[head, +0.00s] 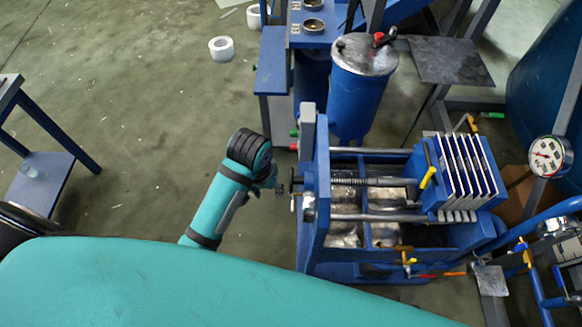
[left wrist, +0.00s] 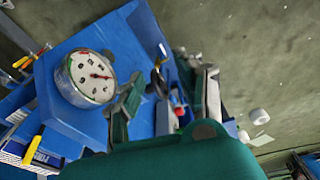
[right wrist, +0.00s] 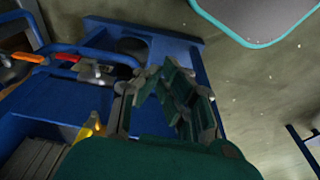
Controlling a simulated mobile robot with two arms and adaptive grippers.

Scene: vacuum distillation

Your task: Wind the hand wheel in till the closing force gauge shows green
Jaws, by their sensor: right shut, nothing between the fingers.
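The press screw (head: 365,182) runs from the blue end plate (head: 321,175) to the plate pack. My left gripper (head: 281,188) is at the outer side of that end plate, by the screw's end. The hand wheel is small and partly hidden there, and I cannot make out its rim. In the left wrist view the left fingers (left wrist: 165,95) stand apart, with a thin metal part and a red knob visible between them; I cannot tell if they touch it. A round gauge (left wrist: 88,78) has a red needle and a coloured rim; its reading is unclear. My right gripper (right wrist: 168,88) is shut and empty.
White filter plates (head: 470,165) with a yellow handle stand at the press's right end. Another dial (head: 547,156) is beyond them. A blue tank (head: 358,85) stands behind. Red and orange handles (right wrist: 68,57) show near the right gripper. The floor at left is mostly clear.

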